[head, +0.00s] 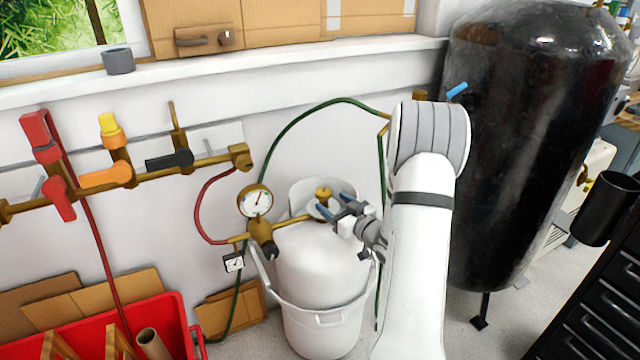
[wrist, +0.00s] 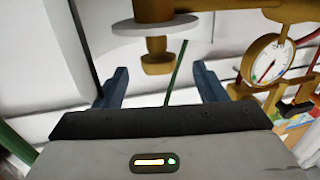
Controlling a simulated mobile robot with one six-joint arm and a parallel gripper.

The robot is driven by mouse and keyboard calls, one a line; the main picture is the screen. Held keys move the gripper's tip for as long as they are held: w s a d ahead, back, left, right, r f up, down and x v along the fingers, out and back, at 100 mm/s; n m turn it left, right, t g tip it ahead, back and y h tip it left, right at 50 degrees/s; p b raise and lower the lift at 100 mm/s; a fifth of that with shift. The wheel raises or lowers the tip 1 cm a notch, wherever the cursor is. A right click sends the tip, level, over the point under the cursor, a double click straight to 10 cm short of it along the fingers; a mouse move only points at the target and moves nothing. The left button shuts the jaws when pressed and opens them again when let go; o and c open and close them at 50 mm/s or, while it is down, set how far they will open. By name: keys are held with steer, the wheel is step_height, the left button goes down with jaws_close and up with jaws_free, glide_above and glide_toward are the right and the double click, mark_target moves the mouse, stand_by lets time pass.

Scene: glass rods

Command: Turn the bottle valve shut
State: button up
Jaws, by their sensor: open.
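The white gas bottle (head: 322,262) stands upright in a white tub (head: 318,330). Its brass valve (head: 323,194) is on top, with a brass fitting running left to the regulator. My gripper (head: 336,206) is open, with its blue fingers beside the valve top. In the wrist view the brass valve knob (wrist: 157,63) and a grey disc (wrist: 168,26) appear ahead of the gap between my fingers (wrist: 162,84). The knob lies between the fingers' lines, apart from both. Nothing is held. How far the valve is turned cannot be told.
A round gauge (head: 256,201) and the regulator stand left of the valve; the gauge also shows in the wrist view (wrist: 267,58). A green hose (head: 292,128) arches behind. A large black tank (head: 530,140) stands right, a red crate (head: 170,325) at lower left.

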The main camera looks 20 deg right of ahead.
mark_target(319, 191)
steer(key=x, duration=0.7)
steer(key=shift+w+r+b, duration=0.2)
steer(key=shift+w+b, duration=0.1)
steer(key=shift+b, duration=0.05)
steer(key=shift+c, duration=0.6)
steer(key=c, duration=0.9)
